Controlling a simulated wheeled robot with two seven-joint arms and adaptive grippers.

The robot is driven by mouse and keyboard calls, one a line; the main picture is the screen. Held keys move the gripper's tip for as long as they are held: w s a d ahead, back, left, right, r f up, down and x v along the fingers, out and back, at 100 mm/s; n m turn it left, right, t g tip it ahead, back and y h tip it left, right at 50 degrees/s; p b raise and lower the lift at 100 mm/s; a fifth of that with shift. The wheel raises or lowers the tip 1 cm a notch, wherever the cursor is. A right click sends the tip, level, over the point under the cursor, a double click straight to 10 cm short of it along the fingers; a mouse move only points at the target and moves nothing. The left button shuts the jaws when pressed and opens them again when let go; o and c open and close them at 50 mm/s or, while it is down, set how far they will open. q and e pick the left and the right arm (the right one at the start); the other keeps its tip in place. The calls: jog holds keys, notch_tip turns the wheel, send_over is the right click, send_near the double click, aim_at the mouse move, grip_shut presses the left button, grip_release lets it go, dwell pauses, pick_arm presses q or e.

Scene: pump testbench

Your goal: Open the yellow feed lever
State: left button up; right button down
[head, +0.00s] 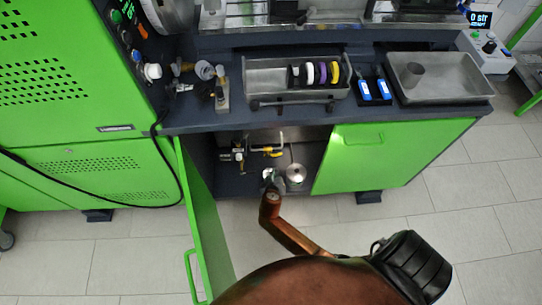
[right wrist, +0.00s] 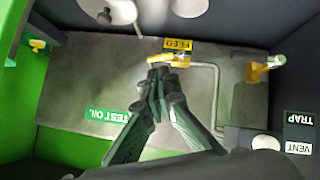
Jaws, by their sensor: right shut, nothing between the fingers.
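The yellow feed lever (right wrist: 160,60) sits on a pipe valve under a yellow FEED label (right wrist: 177,45) in the right wrist view. It points left from the valve body. In the head view a small yellow part, the feed valve (head: 272,152), shows inside the open cabinet. My right gripper (right wrist: 158,72) is shut and empty, its fingertips right at the lever. I cannot tell whether they touch it. In the head view the right gripper (head: 271,180) reaches into the cabinet opening. My left gripper is not in view.
A second yellow valve (right wrist: 257,72) stands right in the wrist view. A bent grey pipe (right wrist: 217,95) runs beside the gripper. The open green door (head: 205,225) hangs left of my arm; the closed green door (head: 385,155) is on the right. A pale round object (head: 295,173) stands close by.

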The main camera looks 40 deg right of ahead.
notch_tip(320, 180, up, 3)
jog(key=w+m, duration=0.1)
jog(key=w, duration=0.1)
pick_arm(q)
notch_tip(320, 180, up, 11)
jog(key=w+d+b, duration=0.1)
jog(key=b, duration=0.3)
pick_arm(e)
jog(key=h, duration=0.1)
send_near(275, 155)
notch_tip(275, 155, up, 2)
jog(key=w+d, duration=0.2)
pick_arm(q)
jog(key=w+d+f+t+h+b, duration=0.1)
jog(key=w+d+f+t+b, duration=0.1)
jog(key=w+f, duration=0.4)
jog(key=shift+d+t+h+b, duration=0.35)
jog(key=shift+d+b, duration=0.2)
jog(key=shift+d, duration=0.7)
pick_arm(e)
jog(key=shift+t, duration=0.3)
jog(key=d+f, duration=0.1)
jog(key=w+d+f, duration=0.1)
jog(key=f, duration=0.1)
jog(key=d+f, duration=0.1)
jog(key=shift+w+d+f, duration=0.1)
jog(key=shift+w+f, duration=0.25)
jog(key=shift+w, duration=0.05)
